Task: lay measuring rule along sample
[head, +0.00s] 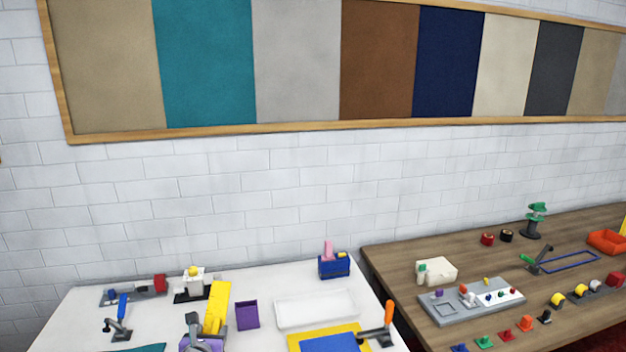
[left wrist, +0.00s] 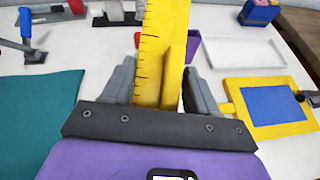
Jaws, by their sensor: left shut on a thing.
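The yellow measuring rule (head: 218,302) stands out from my left gripper (head: 205,340) at the bottom of the head view. In the left wrist view, the rule (left wrist: 160,40) with its black marks and yellow raised grip is between the fingers of the left gripper (left wrist: 162,85), which is shut on it. A teal sheet (left wrist: 40,105) lies flat on the white table to the left; its edge shows in the head view (head: 148,348). A blue piece (head: 332,343) lies in a yellow frame to the right, also in the wrist view (left wrist: 268,102). Which one is the sample I cannot tell.
On the white table (head: 80,325) stand a purple bin (head: 247,314), a white tray (head: 315,309), a blue caddy (head: 334,265), a blue-handled clamp (head: 120,318) and an orange-handled clamp (head: 380,332). A wooden table (head: 400,260) with many small parts is at right.

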